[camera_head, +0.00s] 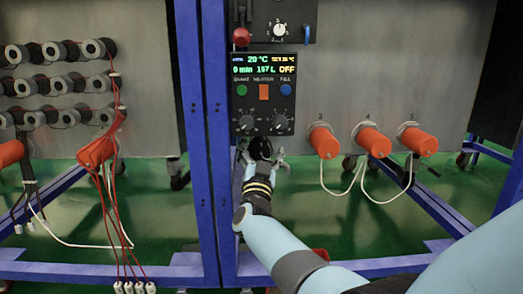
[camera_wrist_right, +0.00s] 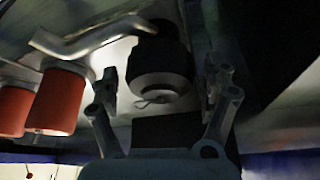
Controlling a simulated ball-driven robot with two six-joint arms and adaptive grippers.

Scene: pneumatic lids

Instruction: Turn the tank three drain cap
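My right gripper (camera_head: 262,158) is below the control panel, beside the blue post, with its fingers pointing away. In the right wrist view, the right gripper (camera_wrist_right: 165,95) is open, with one finger on each side of a black cylindrical cap or fitting (camera_wrist_right: 160,75). A gap shows between each finger and this black piece, which hangs under a dark metal surface. I cannot tell for certain that it is the tank three drain cap. An orange cylinder marked 3 (camera_head: 323,141) is on the grey tank wall to the right. My left gripper is not in view.
More orange cylinders (camera_head: 371,140) with white cables are to the right. The control panel (camera_head: 263,94) is above my gripper. The blue post (camera_head: 208,150) stands just left of it. In the wrist view, a bent metal pipe (camera_wrist_right: 90,38) passes above two orange cylinders (camera_wrist_right: 57,100).

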